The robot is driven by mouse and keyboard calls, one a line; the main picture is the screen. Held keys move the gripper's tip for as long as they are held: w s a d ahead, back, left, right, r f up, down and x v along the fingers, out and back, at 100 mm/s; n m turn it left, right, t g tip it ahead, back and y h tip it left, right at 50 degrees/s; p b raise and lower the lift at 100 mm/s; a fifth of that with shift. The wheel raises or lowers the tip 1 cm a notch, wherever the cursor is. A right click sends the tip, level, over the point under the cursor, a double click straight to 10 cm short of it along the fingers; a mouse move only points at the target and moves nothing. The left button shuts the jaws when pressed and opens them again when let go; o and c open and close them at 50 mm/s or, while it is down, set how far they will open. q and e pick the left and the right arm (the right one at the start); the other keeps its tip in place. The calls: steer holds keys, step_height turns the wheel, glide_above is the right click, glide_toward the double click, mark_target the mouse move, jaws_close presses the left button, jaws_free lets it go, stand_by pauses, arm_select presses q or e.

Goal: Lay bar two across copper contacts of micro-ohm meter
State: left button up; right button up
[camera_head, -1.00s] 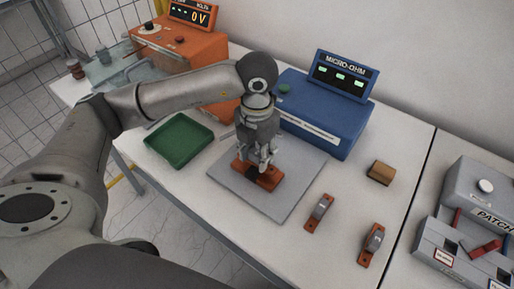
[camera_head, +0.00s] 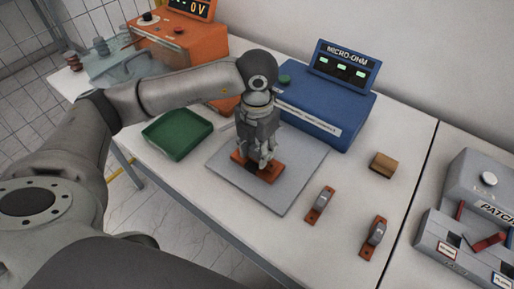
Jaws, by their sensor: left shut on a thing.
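The blue micro-ohm meter (camera_head: 325,110) stands at the back with a lit display on top. In front of it lies a grey plate (camera_head: 290,190). An orange-brown bar with a dark middle (camera_head: 268,175) is at the plate, under my left gripper (camera_head: 260,160). My left gripper points down and is shut on this bar. Whether the bar touches the plate is hard to tell. My right gripper does not show.
A green tray (camera_head: 178,134) lies left of the plate. An orange unit with a voltage display (camera_head: 175,45) and a glassy grey box (camera_head: 115,68) stand at the back left. A brown block (camera_head: 383,164) lies right of the meter. A grey patch box (camera_head: 470,235) is far right.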

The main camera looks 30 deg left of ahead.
arm_select(q)
steer(key=shift+f, duration=0.25)
steer(key=o, duration=1.2)
steer(key=shift+r, duration=0.1)
